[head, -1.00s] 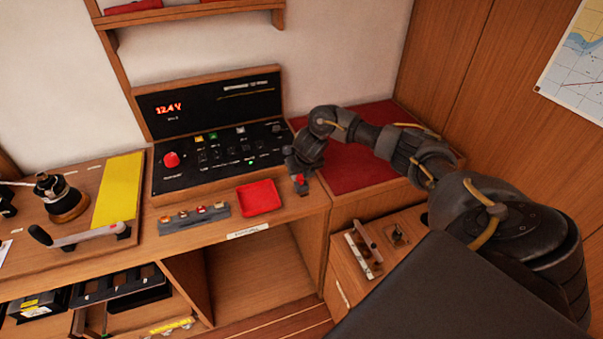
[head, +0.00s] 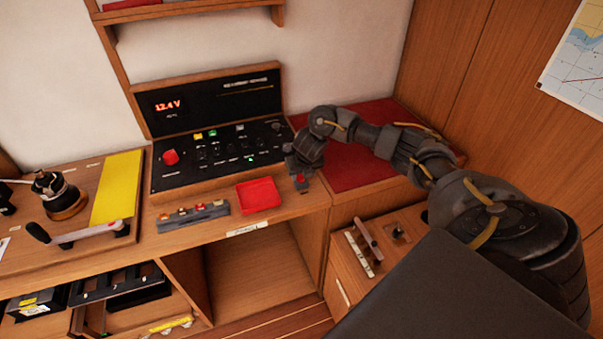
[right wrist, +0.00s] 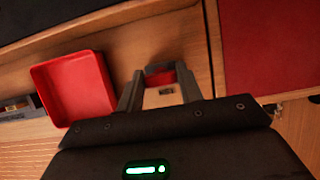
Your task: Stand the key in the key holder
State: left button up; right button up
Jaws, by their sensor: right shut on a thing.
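My right gripper (head: 301,182) is shut on the red-headed key (head: 301,178) above the right end of the wooden counter. In the right wrist view the key's red part (right wrist: 160,77) shows between the two fingertips; the rest of the key is hidden. I cannot tell how far the key is above the wood. The key holder, a grey bar (head: 193,216) with several coloured pieces in its top, lies on the counter left of the gripper, past the red tray. Part of it shows at the left edge of the right wrist view (right wrist: 14,110). My left gripper is not in view.
The empty red tray (head: 258,195) sits between the key holder and my right gripper. A black switch panel (head: 215,153) with a red knob stands behind. A red cushion (head: 365,160) lies to the right. A winch (head: 58,196) and yellow strip (head: 118,188) are at left.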

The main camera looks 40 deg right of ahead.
jog(key=shift+f, duration=0.3)
dwell(0.4)
jog(key=o, duration=1)
jog(key=shift+o, duration=0.2)
jog(key=shift+r, duration=0.1)
jog(key=shift+s+r, duration=0.15)
jog(key=shift+r, duration=0.2)
jog(key=p+v, duration=0.2)
jog(key=v, duration=0.8)
jog(key=shift+f, duration=0.1)
